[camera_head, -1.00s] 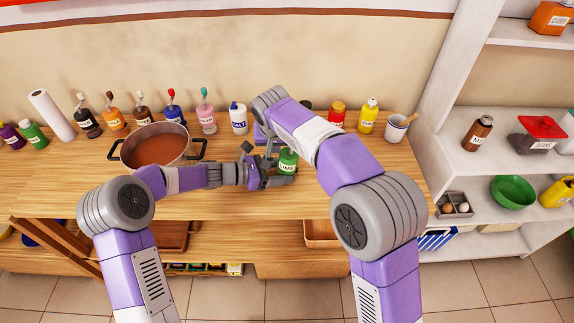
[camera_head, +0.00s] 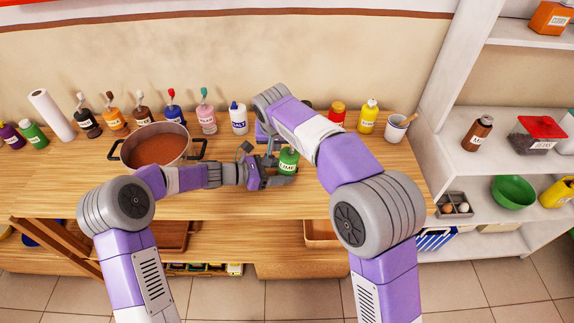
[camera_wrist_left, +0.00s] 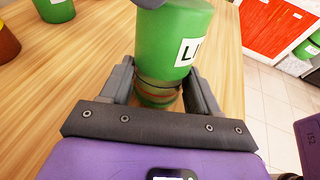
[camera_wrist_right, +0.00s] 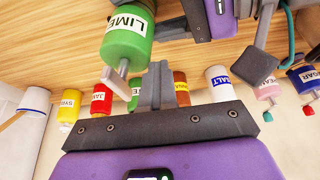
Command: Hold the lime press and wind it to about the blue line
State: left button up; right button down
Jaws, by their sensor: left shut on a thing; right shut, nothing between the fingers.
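The lime press (camera_head: 288,161) is a green bottle with a white LIME label. It stands between the fingers of my left gripper (camera_head: 282,181), which is shut on its lower part. My right gripper (camera_wrist_right: 157,85) is shut and empty beside the top of the lime press. In the right wrist view, inverted, the press (camera_wrist_right: 128,45) has a pale crank (camera_wrist_right: 115,82) close to my right fingers; I cannot tell whether they touch.
A pot of reddish-brown liquid (camera_head: 158,146) stands left on the wooden table. Several labelled bottles line the back, with a salt bottle (camera_head: 238,118) and a yellow bottle (camera_head: 368,116) among them. A white cup (camera_head: 396,128) stands at the right. The front of the table is clear.

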aim_at(288, 147)
jog(key=shift+w+d+f, duration=0.1)
jog(key=shift+w+d, duration=0.15)
jog(key=shift+d, duration=0.35)
jog(key=shift+w+d+f, duration=0.1)
jog(key=shift+w+d, duration=0.15)
jog(key=shift+d, duration=0.3)
dwell(0.8)
jog(key=shift+d, duration=0.5)
dwell(0.7)
jog(key=shift+a, duration=0.35)
jog(key=shift+a+r, duration=0.1)
jog(key=shift+r, duration=0.35)
notch_tip(288, 147, up, 6)
jog(key=shift+a+r, duration=0.2)
jog(key=shift+r, duration=0.05)
dwell(0.3)
dwell(0.5)
notch_tip(288, 147, up, 4)
jog(key=s+a, duration=0.2)
jog(key=shift+a+f, duration=0.1)
jog(key=shift+f, duration=2.65)
